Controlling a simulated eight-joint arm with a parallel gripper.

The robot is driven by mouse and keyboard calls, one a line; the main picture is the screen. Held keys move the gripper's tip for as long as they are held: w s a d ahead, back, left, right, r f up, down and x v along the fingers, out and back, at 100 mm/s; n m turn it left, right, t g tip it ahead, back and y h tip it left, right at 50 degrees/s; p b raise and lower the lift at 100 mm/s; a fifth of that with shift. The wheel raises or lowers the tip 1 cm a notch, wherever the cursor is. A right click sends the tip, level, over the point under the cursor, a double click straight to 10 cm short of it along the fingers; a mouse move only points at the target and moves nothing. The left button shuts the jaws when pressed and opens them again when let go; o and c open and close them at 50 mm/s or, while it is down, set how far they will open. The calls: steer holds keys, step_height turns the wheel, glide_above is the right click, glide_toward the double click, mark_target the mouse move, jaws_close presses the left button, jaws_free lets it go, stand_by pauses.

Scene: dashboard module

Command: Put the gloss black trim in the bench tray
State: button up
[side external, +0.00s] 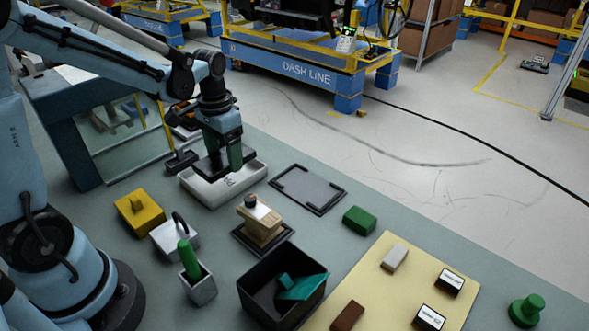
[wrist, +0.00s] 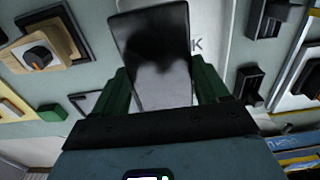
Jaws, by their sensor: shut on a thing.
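My gripper (side external: 226,160) is shut on the gloss black trim (wrist: 155,55), a flat dark shiny plate held between its green fingers. In the side view the trim (side external: 207,168) shows just below the fingers, partly hidden by them. It is over the white tray (side external: 240,184), which has dark lettering on its floor. I cannot tell whether the trim touches the tray. In the wrist view part of the tray (wrist: 210,20), with a letter K, shows behind the trim. Whether this is the bench tray is not marked.
A dark framed plate (side external: 308,188) lies right of the white tray. A wooden block on a black base (side external: 260,222), a yellow block (side external: 139,211), a black bin (side external: 262,300) and a green block (side external: 359,220) stand nearer. A cream mat (side external: 375,290) holds several blocks.

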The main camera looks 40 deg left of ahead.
mark_target(219, 150)
steer(key=a+f, duration=0.1)
steer(key=a, duration=0.2)
steer(key=shift+w+f, duration=0.35)
steer(key=shift+f, duration=2.1)
steer(key=shift+f, duration=0.15)
steer(key=o, duration=1.3)
